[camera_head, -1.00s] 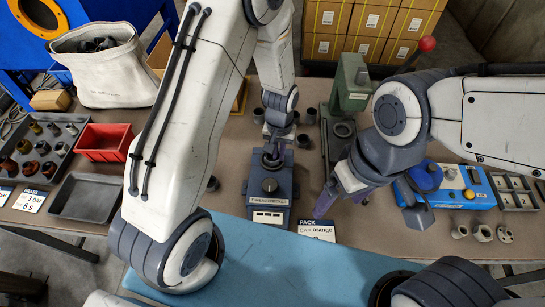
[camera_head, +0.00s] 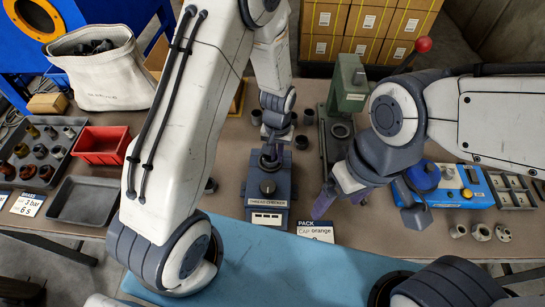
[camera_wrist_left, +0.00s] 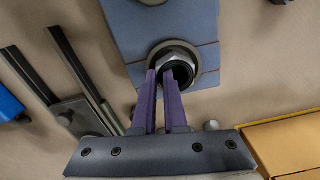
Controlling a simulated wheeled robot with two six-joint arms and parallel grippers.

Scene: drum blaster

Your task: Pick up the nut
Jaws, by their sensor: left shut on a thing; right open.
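My left gripper (camera_wrist_left: 162,76) is shut, with its purple fingertips at the near side of a dark ring-shaped nut (camera_wrist_left: 182,70). The nut sits at a round metal flange (camera_wrist_left: 163,50) on a blue-grey block (camera_wrist_left: 200,20). In the head view my left gripper (camera_head: 270,155) points down at the back of the dark blue-grey device (camera_head: 267,190), and the nut is hidden there. My right gripper (camera_head: 365,208) is open and empty, right of the device, with its purple fingers spread above the table.
A green press (camera_head: 349,85) stands behind the right gripper. A blue box (camera_head: 462,185) and several metal rings (camera_head: 481,232) are at the right. A red bin (camera_head: 102,145), a grey tray (camera_head: 86,200) and a part tray (camera_head: 45,150) are at the left.

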